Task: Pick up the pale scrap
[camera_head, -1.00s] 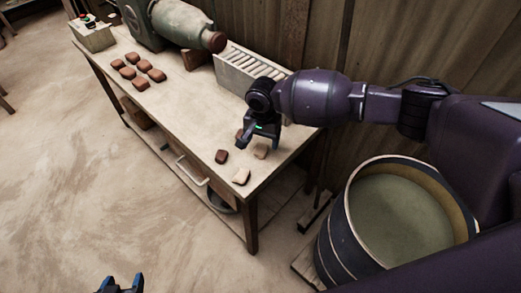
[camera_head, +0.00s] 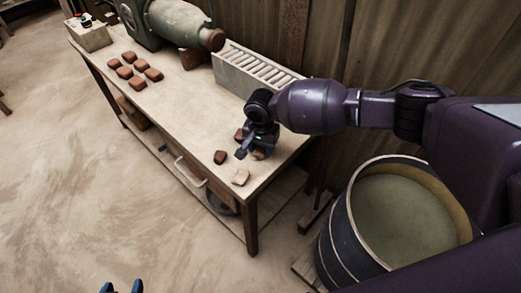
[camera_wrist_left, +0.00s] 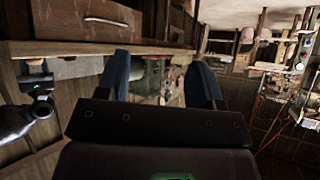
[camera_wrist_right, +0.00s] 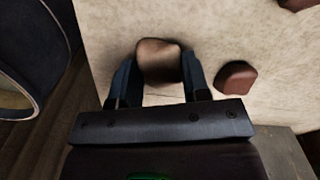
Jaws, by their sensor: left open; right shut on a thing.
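My right gripper (camera_head: 249,151) is low over the near end of the table, pointing down. In the right wrist view its fingers (camera_wrist_right: 155,80) are shut on a pale tan scrap (camera_wrist_right: 158,60), one finger on each side. In the head view this scrap (camera_head: 259,155) is mostly hidden by the gripper; it looks still at table level.
Red-brown scraps lie close by, one beside the gripper (camera_wrist_right: 236,78) and one further forward (camera_head: 220,157). Several brown tiles (camera_head: 138,70) lie further along the table (camera_head: 185,100). A slotted rack (camera_head: 255,70) stands behind, the press (camera_head: 180,22) beyond. A drum (camera_head: 400,215) stands right.

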